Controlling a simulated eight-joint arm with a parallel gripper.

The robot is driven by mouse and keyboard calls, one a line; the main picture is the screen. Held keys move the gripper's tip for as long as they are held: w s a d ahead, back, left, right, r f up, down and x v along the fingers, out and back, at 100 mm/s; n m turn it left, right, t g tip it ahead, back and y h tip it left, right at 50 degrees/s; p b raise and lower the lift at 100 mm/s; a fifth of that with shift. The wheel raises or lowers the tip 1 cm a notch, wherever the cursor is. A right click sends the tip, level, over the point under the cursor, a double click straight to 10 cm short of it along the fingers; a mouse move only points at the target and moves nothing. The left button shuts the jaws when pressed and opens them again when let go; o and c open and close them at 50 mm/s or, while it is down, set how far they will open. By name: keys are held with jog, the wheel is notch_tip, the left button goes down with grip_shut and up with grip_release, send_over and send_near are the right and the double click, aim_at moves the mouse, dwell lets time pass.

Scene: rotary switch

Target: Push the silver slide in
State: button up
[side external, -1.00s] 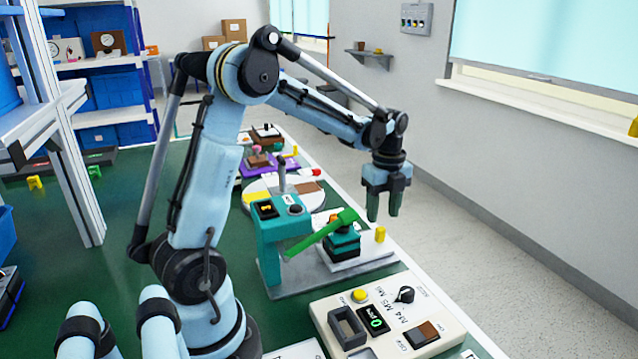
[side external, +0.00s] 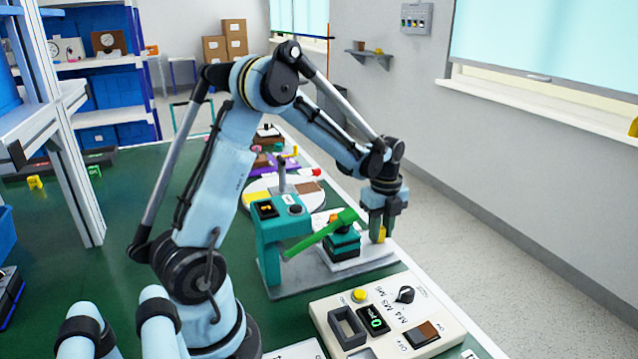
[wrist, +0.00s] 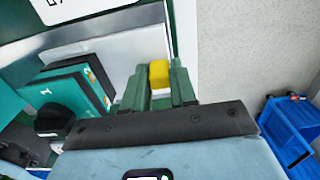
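The silver slide (side external: 352,262) is a pale flat plate low on the teal-and-green fixture. A yellow knob (side external: 381,236) stands at its right end. My gripper (side external: 381,232) points down at this knob, with a finger on each side of it. In the wrist view, the yellow knob (wrist: 159,73) shows between the tips of my two green fingers (wrist: 161,88), very close to both. I cannot tell whether the fingers press on it. The knob's lower part is partly hidden by the fingers.
The teal fixture (side external: 270,240) with a green lever (side external: 320,235) stands left of my gripper. A beige control panel (side external: 385,315) with a dial and buttons lies in front. A round turntable (side external: 262,198) is behind. The bench edge is close on the right.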

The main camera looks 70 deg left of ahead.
aim_at(339, 239)
grip_shut()
jog(key=s, duration=1)
jog(key=shift+s, duration=0.3)
jog(key=o, duration=0.7)
grip_release()
jog(key=shift+r, duration=0.1)
notch_tip(339, 239, up, 12)
jog(key=shift+f, duration=0.1)
